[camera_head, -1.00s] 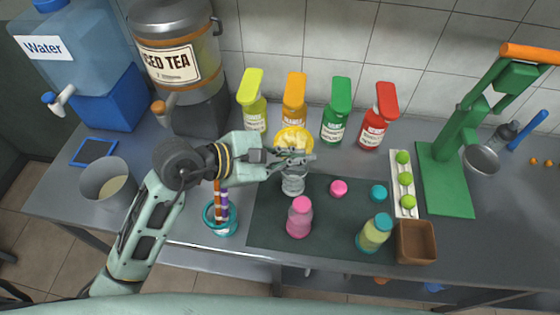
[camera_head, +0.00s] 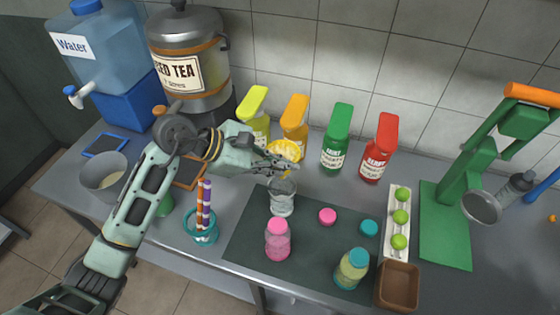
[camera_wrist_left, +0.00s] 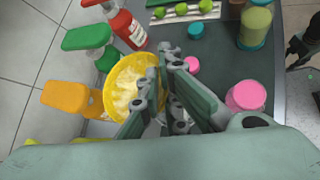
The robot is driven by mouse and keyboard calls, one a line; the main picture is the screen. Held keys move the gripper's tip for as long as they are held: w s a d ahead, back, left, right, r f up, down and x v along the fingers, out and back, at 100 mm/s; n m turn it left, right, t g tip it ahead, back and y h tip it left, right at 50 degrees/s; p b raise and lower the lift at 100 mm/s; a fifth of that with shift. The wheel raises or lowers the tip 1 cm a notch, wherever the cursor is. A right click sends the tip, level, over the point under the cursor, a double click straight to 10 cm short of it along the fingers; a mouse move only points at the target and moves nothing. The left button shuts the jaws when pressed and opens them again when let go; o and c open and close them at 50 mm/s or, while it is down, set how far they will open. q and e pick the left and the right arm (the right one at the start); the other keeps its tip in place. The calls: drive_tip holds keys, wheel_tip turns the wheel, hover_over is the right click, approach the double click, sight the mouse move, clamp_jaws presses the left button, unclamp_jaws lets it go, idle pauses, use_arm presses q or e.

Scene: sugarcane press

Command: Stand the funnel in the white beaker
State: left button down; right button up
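The yellow funnel (camera_head: 287,149) is held up at my left gripper (camera_head: 284,172), its wide mouth facing up. In the left wrist view the funnel (camera_wrist_left: 122,88) shows beside the fingers (camera_wrist_left: 166,75), which look closed around its lower part. The spout is largely hidden by the fingers. The whitish, see-through beaker (camera_head: 283,204) stands upright on the dark mat, just below the gripper. Whether the spout tip reaches its rim cannot be told. A dark jointed part at the right edge of the left wrist view may be my right gripper (camera_wrist_left: 304,46); its fingers are unclear.
On the mat (camera_head: 313,252) stand a pink bottle (camera_head: 278,241) and a yellow-green bottle (camera_head: 351,270), with pink (camera_head: 327,216) and teal (camera_head: 368,228) caps. Several coloured dispensers stand behind, including the orange one (camera_head: 296,126). A teal holder (camera_head: 201,232) stands left.

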use_arm(q)
wheel_tip(320, 180, down, 2)
drive_tip(key=shift+d+f+b, duration=0.1)
drive_tip(key=shift+f+b, duration=0.1)
drive_tip(key=shift+b, duration=0.25)
drive_tip(key=shift+f+b, duration=3.5)
drive_tip(key=shift+b, duration=0.05)
use_arm(e)
wheel_tip(320, 180, down, 8)
drive_tip(key=shift+w+d+f, duration=0.15)
drive_tip(key=shift+d+f, duration=0.05)
drive_tip(key=shift+d, duration=0.1)
use_arm(q)
drive_tip(key=shift+s, duration=0.15)
use_arm(e)
drive_tip(key=shift+d, duration=0.3)
use_arm(q)
drive_tip(key=shift+s+a, duration=0.3)
drive_tip(key=shift+a, duration=0.05)
use_arm(e)
drive_tip(key=shift+f, duration=0.15)
